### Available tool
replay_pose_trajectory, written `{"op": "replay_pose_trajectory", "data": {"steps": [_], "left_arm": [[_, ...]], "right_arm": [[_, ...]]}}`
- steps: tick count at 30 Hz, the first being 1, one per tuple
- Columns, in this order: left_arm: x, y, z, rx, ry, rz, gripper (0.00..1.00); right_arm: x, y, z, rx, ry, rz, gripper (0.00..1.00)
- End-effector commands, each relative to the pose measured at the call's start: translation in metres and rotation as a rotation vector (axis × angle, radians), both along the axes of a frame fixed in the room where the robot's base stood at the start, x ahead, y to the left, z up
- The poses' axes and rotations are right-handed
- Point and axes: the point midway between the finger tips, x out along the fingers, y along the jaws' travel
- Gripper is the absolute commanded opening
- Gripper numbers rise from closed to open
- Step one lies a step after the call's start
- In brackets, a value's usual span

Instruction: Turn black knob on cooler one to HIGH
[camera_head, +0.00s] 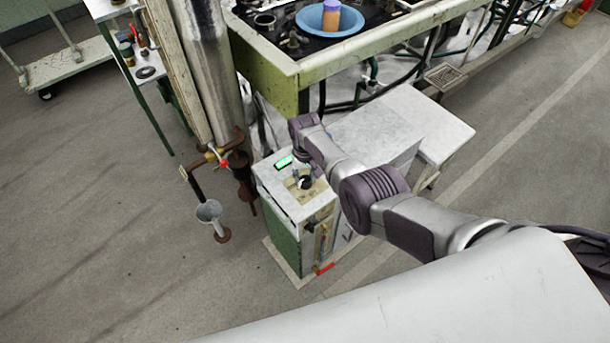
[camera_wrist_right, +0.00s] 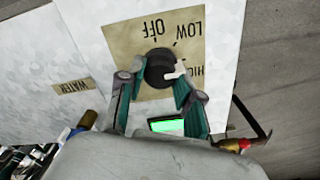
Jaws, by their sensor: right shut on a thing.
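The cooler (camera_head: 285,210) is a pale box with a green side, below the basin. Its black knob (camera_head: 305,183) sits on a tan label plate (camera_head: 318,187). In the wrist view the knob (camera_wrist_right: 158,66) has OFF, LOW and HIGH printed around it, upside down. A pale mark shows on the knob's right side, near HIGH; I cannot tell whether it is the pointer. My right gripper (camera_wrist_right: 152,82) has its fingers on both sides of the knob, shut on it. From the head, the gripper (camera_head: 303,172) reaches down over the plate. My left gripper is out of view.
A lit green display (camera_wrist_right: 167,126) is beside the plate. A green-framed basin (camera_head: 290,75) stands behind the cooler. A pipe with a red valve handle (camera_head: 223,163) and a funnel (camera_head: 209,211) are to its left.

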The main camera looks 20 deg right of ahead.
Motion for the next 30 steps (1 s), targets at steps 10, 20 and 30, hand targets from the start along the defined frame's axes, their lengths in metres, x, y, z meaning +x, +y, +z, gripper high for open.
{"op": "replay_pose_trajectory", "data": {"steps": [10, 20, 30], "left_arm": [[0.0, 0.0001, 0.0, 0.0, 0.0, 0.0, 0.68], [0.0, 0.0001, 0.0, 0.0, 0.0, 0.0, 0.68], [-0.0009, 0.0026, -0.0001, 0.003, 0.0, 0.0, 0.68]], "right_arm": [[-0.0011, -0.0001, -0.001, 0.0, 0.003, -0.011, 0.0], [-0.0007, 0.0, -0.0006, 0.0, 0.002, -0.01, 0.6], [0.0003, 0.0001, 0.0032, 0.001, 0.0, -0.009, 0.6]]}}
